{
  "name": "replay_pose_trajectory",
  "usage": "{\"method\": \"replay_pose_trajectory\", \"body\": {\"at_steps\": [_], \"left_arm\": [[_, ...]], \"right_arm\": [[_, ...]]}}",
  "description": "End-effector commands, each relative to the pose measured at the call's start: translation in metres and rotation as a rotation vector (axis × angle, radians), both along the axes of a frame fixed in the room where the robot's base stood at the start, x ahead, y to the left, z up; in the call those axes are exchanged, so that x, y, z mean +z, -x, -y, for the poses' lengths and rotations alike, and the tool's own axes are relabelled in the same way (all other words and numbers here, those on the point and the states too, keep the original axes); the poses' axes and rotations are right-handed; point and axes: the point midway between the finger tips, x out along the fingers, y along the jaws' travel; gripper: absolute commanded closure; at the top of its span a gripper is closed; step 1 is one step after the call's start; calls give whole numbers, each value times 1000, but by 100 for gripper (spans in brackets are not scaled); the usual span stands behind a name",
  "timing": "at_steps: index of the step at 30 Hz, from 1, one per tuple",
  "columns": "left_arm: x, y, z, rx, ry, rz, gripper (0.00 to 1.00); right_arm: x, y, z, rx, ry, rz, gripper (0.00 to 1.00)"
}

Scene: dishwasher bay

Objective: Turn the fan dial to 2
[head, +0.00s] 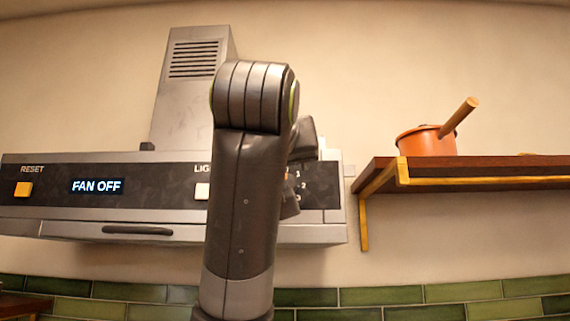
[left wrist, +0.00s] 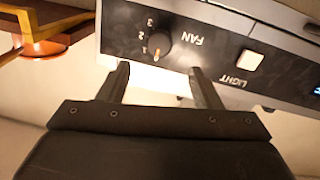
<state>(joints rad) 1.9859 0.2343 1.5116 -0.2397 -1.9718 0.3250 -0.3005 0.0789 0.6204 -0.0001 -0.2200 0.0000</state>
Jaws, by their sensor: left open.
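The fan dial (left wrist: 157,47) is a dark round knob with a pale pointer mark, beside the numerals 1, 2 and 3 on the hood's black front panel. The wrist view shows the panel upside down, with the pointer toward the picture's bottom, near the 1. The display (head: 96,186) reads FAN OFF. My left gripper (left wrist: 158,69) is open and empty, its fingers spread on either side of the dial in the picture; I cannot tell how far short of the panel they are. In the head view my arm hides the dial. My right gripper is not in view.
The range hood (head: 130,218) has a yellow RESET button (head: 23,189) and a white LIGHT button (head: 202,191), which also shows in the wrist view (left wrist: 249,61). A wooden shelf (head: 480,170) with an orange pot (head: 425,142) is right of the hood.

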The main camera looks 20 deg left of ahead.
Motion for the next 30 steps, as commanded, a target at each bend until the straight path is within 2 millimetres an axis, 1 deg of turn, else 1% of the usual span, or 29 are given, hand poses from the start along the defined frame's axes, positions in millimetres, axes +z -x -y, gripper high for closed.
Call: {"method": "replay_pose_trajectory", "body": {"at_steps": [1,6,9,13,18,26,27,30], "left_arm": [[5,-6,-1,1,-1,-2,41],[3,-43,-10,2,-1,-6,41],[3,-61,-14,2,0,-4,41],[2,-77,-17,2,0,-2,41],[1,-88,-19,0,0,0,41],[0,-90,-19,0,0,1,41],[0,-89,-19,0,0,1,43],[0,-89,-19,0,0,1,56]], "right_arm": [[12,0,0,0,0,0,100],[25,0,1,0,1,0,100],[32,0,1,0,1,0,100],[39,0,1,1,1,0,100],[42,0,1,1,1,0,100],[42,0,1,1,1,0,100],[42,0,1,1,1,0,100],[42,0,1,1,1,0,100]]}}
